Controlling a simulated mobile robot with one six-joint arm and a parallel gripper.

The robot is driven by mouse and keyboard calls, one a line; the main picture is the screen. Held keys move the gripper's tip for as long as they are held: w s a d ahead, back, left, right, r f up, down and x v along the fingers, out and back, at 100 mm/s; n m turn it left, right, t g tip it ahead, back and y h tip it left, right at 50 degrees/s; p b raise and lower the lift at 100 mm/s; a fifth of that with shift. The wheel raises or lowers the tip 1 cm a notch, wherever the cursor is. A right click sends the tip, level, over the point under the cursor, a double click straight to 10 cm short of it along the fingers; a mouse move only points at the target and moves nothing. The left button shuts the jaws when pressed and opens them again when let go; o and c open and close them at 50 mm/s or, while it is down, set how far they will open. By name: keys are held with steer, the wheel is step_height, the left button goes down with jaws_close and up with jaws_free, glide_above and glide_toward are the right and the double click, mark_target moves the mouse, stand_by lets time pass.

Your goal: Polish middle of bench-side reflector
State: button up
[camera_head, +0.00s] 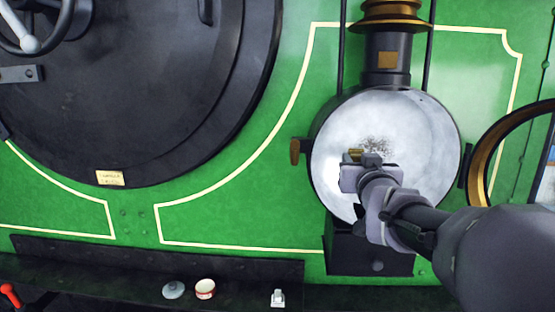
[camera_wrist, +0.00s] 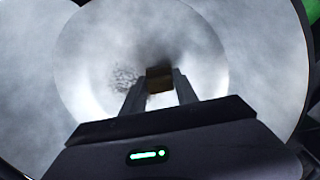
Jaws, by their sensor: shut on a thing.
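The reflector (camera_head: 335,130) is a round, cloudy silver dish inside the open lamp on the green front. A dark speckled smudge (camera_head: 376,145) lies near its middle, and the smudge shows in the wrist view (camera_wrist: 124,80) just left of my fingers. My gripper (camera_head: 356,164) is in front of the dish, at the smudge's lower left in the head view. It is shut on a small brown-gold block (camera_wrist: 159,79). The block is at or very close to the dish's centre; I cannot tell whether it touches. My gripper and arm hide the dish's lower right part.
The lamp's brass-rimmed door (camera_head: 483,150) stands open at the right. A brown knob (camera_head: 295,152) juts out at the lamp's left. A dark ledge below holds a grey lid (camera_head: 173,290), an open round tin (camera_head: 205,289) and a small white item (camera_head: 278,298).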

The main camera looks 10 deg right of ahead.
steer(key=shift+w+d, duration=0.15)
steer(key=shift+w, duration=0.35)
steer(key=shift+d, duration=0.1)
